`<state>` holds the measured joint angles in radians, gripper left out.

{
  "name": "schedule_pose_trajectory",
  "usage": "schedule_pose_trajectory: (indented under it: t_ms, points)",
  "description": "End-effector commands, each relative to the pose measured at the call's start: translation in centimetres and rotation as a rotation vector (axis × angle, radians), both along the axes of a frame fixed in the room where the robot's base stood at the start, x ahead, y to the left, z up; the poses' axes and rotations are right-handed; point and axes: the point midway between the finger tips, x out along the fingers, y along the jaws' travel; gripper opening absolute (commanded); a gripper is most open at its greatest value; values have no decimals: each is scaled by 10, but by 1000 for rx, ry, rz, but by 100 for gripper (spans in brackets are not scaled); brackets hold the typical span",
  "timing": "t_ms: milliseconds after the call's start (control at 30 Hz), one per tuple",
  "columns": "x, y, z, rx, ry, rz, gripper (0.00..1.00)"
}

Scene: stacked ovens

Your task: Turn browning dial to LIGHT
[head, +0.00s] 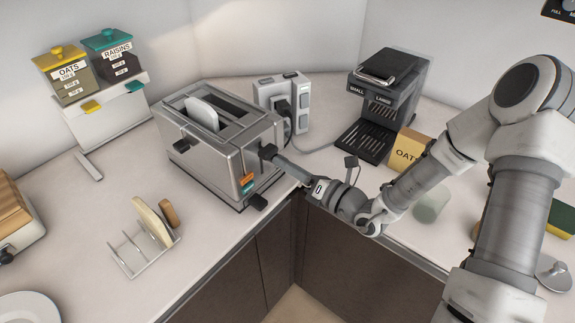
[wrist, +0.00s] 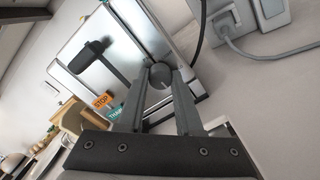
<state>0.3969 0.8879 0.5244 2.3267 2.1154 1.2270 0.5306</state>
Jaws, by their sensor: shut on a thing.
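A silver toaster (head: 217,157) stands on the counter, with a pale slice of bread (head: 202,113) in one of its two slots. My gripper (head: 268,152) reaches its right end face. In the wrist view the round grey dial (wrist: 160,74) sits on the metal face between the fingertips of my gripper (wrist: 160,80), which is shut on it. The dial has a light pointer line, but its LIGHT marking cannot be read. Beside it are a dark lever (wrist: 100,60), an orange STOP button (wrist: 103,101) and a teal button (wrist: 115,113).
A power outlet block (head: 282,95) with a plugged cord stands behind the toaster. A toast rack (head: 143,250) stands in front. Oats and raisins dispensers (head: 90,75) are at the back left.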

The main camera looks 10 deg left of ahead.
Motion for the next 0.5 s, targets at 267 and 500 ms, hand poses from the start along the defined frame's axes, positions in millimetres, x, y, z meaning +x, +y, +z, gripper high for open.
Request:
schedule_pose_trajectory:
  t_ms: [267,500]
  points:
    - [0,0,-2,-95,-159,0,0]
    - [0,0,-2,-209,-354,0,0]
